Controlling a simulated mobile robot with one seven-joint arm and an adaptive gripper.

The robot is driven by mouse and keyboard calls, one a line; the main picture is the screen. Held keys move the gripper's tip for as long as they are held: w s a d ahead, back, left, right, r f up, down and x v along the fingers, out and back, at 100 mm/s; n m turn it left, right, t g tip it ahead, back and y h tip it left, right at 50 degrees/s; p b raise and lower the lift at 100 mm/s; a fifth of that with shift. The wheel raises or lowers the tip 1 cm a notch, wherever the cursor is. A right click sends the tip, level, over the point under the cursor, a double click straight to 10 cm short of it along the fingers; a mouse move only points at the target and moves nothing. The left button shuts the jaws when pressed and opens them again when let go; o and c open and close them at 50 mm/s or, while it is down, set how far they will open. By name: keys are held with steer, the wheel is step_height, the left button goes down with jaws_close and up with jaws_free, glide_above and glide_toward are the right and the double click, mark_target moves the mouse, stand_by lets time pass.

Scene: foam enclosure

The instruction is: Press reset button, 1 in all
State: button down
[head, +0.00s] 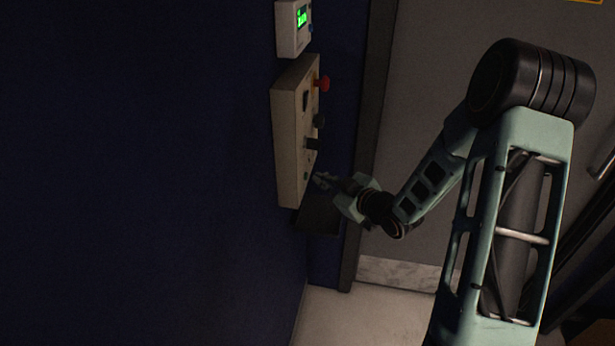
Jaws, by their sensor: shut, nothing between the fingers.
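A pale control box (285,140) is mounted on the dark blue wall. Its face points right and is seen at a steep angle. A red mushroom-shaped button (323,84) sticks out near its top. Below it are a dark knob (319,121) and a dark block-shaped control (313,144). A small greenish spot (306,176) shows low on the face. I cannot read any label, so I cannot tell which control is the reset button. My gripper (318,180) is shut and empty at the lower part of the face, close to the greenish spot. I cannot tell whether it touches.
A small device with a green lit display (302,18) hangs above the box. A dark ledge or tray (318,216) is below it. A grey door (425,70) with a dark frame stands behind my arm. Pale floor (350,318) shows at the bottom.

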steer(key=shift+a, duration=0.1)
stand_by(0.5)
steer(key=shift+w+a+b, duration=0.15)
steer(key=shift+a+b, duration=0.2)
steer(key=shift+b, duration=0.05)
steer(key=shift+w+a+b, duration=0.1)
steer(key=shift+a+b, duration=0.2)
steer(key=shift+a, duration=0.1)
stand_by(0.5)
stand_by(0.3)
steer(key=shift+s+d, duration=0.25)
steer(key=shift+d, duration=0.55)
steer(key=d, duration=0.1)
steer(key=s+d, duration=0.1)
steer(key=d, duration=0.2)
steer(key=shift+s+d, duration=0.25)
steer(key=shift+d, duration=0.15)
stand_by(0.4)
